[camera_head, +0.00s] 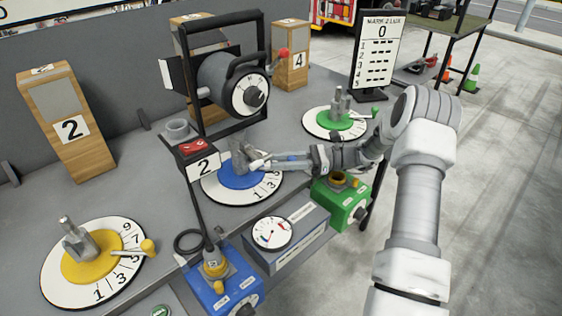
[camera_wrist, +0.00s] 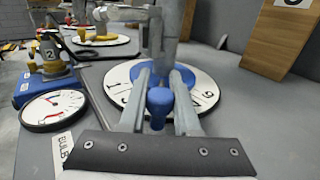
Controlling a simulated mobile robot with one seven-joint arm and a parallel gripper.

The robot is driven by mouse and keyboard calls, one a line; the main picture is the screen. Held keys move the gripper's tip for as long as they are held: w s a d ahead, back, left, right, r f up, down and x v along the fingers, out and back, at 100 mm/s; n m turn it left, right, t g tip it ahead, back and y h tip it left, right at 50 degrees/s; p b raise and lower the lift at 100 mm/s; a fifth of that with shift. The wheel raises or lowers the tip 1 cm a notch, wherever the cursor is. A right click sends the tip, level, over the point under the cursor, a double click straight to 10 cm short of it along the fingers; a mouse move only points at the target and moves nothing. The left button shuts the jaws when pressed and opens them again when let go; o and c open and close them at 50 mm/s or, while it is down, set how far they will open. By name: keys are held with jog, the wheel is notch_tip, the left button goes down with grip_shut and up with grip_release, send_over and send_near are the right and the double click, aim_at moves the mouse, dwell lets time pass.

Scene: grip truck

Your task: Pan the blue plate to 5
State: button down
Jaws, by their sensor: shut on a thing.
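The blue plate (camera_head: 238,174) is a blue disc at the centre of a white numbered dial (camera_head: 212,190) under the black-framed lamp. A grey bracket (camera_head: 240,152) stands on it. My gripper (camera_head: 262,161) reaches in from the right. In the wrist view the blue plate (camera_wrist: 181,84) lies beyond my gripper (camera_wrist: 160,98). Its fingers are shut on the blue knob (camera_wrist: 159,104) of the plate's handle. The dial numbers 1 and 3 show in the head view, and 1 and 9 in the wrist view. The 5 cannot be made out.
A lamp (camera_head: 232,82) in a black frame stands just behind the dial. A yellow plate (camera_head: 92,256) is at the front left and a green plate (camera_head: 336,120) at the back right. A blue box (camera_head: 222,284), a gauge (camera_head: 272,233) and a green box (camera_head: 340,203) line the front edge.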

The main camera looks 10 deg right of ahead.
jog(key=shift+w, duration=0.1)
dwell(0.3)
jog(key=shift+g, duration=0.3)
jog(key=c, duration=0.6)
grip_release()
jog(key=shift+d, duration=0.15)
jog(key=d, duration=0.5)
jog(key=s+d, duration=0.1)
jog(key=d, duration=0.5)
jog(key=s+d, duration=0.1)
jog(key=d, duration=0.5)
jog(key=shift+s, duration=0.15)
jog(key=shift+r, duration=0.1)
